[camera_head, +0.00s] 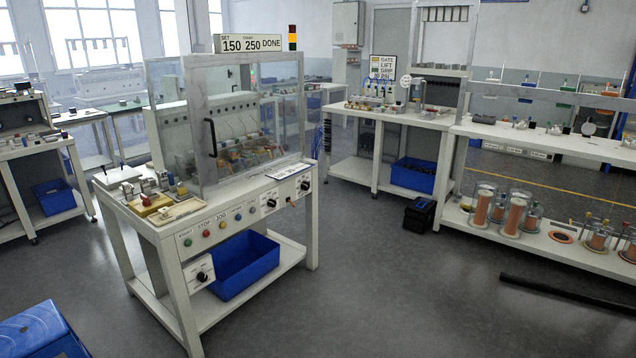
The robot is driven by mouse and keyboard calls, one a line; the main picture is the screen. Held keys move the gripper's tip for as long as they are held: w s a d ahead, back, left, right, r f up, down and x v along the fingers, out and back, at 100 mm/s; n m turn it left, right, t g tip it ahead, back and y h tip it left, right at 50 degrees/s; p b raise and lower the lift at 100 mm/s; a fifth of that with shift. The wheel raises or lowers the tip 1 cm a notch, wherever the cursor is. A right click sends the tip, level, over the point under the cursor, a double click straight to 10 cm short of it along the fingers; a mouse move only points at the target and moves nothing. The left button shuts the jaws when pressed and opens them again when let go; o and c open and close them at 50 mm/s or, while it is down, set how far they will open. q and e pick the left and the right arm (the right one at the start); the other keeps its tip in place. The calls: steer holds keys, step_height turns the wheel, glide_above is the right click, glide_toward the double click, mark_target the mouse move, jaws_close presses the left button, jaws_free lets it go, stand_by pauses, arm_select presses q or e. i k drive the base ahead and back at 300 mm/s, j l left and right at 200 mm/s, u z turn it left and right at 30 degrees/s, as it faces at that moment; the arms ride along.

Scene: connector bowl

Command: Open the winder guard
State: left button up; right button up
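The winder guard (262,120) is a clear-panelled box with a grey frame on top of a white bench in the left middle of the head view. It sits down over the winding machinery and looks closed. A black vertical handle (211,138) is fixed on its front left side. Coils and spindles (245,152) show through the clear panels. A display above the guard reads 150, 250 and DONE. Neither of my grippers is in view.
The white winder bench (160,232) carries buttons and knobs along its front, with a blue bin (245,265) on its lower shelf. A blue object (40,330) stands at bottom left. A dark bar (565,300) lies on the right floor. Central floor is clear.

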mark_target(205, 126)
steer(key=i+u, duration=0.2)
steer(key=i, duration=0.3)
steer(key=i+l+u, duration=0.1)
steer(key=i+u, duration=0.15)
steer(key=i, duration=0.2)
steer(key=i+l+u, duration=0.2)
steer(key=i, duration=0.25)
